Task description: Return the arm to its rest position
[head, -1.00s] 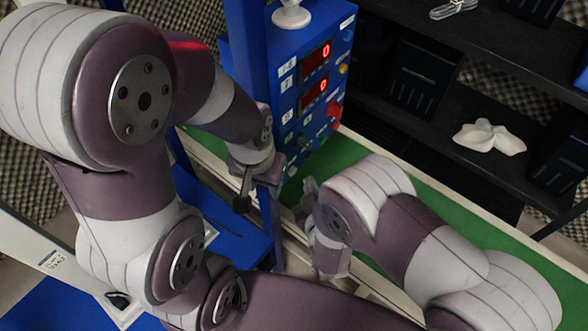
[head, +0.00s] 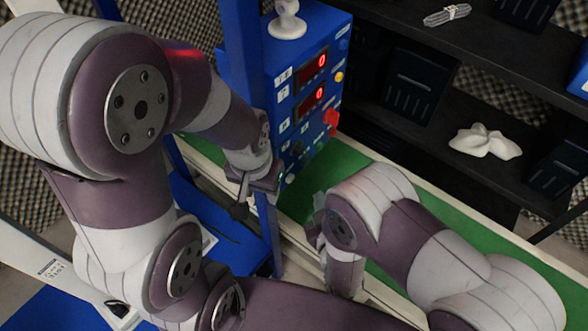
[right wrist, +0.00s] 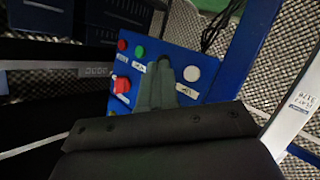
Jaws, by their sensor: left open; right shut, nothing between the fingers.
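My left gripper (head: 252,192) is at the end of the arm from the left, beside a blue post and just left of the blue control box (head: 292,100). It is open, and I see nothing in it. My right gripper (head: 317,232) is over the bench edge, in front of the control box and apart from it. Its fingertips are partly hidden by my own wrist in the head view. In the right wrist view its fingers (right wrist: 160,88) are shut and empty. Behind them is a blue panel (right wrist: 188,57) with red, green and white buttons and a red knob.
A blue post (head: 237,60) stands close to my left gripper. A green work surface (head: 430,210) runs to the right. Dark shelves (head: 400,125) behind it hold black bins and a white lumpy object (head: 485,141). A white knob (head: 287,20) sits on the box.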

